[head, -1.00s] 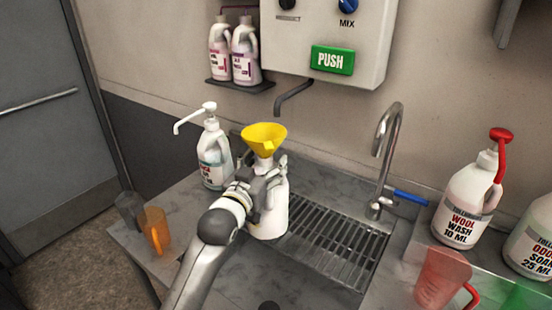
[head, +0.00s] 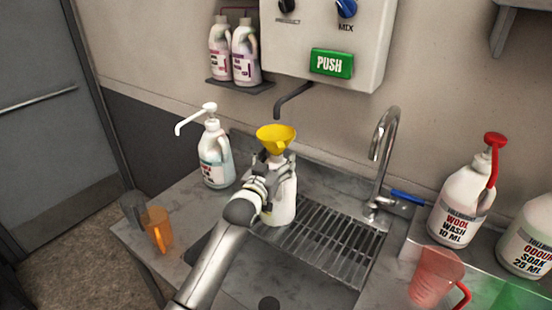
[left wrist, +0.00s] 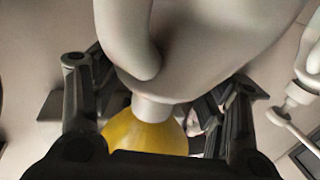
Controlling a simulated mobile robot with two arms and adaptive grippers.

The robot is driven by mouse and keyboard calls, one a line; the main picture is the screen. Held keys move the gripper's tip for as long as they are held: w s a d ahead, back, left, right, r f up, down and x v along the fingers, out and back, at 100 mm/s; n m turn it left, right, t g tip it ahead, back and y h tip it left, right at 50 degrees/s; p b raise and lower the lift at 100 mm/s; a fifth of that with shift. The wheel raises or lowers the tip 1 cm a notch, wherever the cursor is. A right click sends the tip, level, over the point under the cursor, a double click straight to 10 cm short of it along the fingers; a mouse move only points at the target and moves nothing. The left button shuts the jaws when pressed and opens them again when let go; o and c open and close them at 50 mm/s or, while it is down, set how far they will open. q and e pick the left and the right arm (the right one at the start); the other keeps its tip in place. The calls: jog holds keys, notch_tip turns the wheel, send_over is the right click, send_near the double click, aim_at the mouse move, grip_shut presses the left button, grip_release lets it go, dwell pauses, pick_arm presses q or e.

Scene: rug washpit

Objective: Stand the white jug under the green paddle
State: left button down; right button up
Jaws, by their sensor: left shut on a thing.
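The white jug (head: 284,201), with a yellow funnel (head: 276,135) in its neck, stands upright at the left end of the sink's grate. My left gripper (head: 268,180) is shut on the jug near its neck, partly hiding it. In the left wrist view the jug (left wrist: 215,45) and funnel (left wrist: 145,134) lie between the fingers. The green paddle (head: 332,63), marked PUSH, is on the wall dispenser's front, above and right of the jug. The dispenser's grey spout (head: 292,97) ends just above the funnel in the picture. Whether the jug touches the grate I cannot tell. My right gripper is out of view.
A pump bottle (head: 215,158) stands left of the jug. A tap (head: 382,160) with a blue lever rises to the right. The metal grate (head: 335,245) is bare there. Orange (head: 158,229) and red (head: 436,276) measuring cups and a Wool Wash bottle (head: 462,207) stand at the sides.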

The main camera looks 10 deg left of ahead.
pick_arm(q)
jog(key=shift+f, duration=0.1)
jog(key=c, duration=0.5)
grip_release()
jog(key=o, duration=0.3)
